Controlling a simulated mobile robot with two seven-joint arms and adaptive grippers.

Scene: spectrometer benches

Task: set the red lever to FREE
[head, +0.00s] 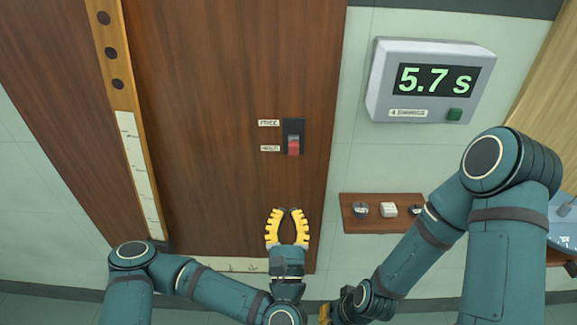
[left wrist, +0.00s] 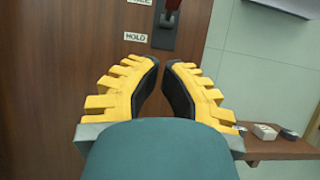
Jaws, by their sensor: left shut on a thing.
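The red lever (head: 293,145) sits in a black slotted plate (head: 293,124) on the brown wooden panel. Its handle is at the lower end, level with the HOLD label (head: 270,148); the FREE label (head: 269,123) is above. My left gripper (head: 287,213) is below the lever and apart from it, pointing up with its yellow fingers drawn together. I see nothing between them. In the left wrist view the lever (left wrist: 173,5) is cut off by the top edge, beyond the fingertips (left wrist: 161,66). My right gripper (head: 325,313) shows only a yellow bit at the bottom edge.
A grey timer (head: 380,80) reading 5.7 s hangs on the pale wall at upper right. A small wooden shelf (head: 375,227) with a few small items juts out right of the panel. A wooden strip with a white scale (head: 139,170) runs along the left. The panel around the lever is clear.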

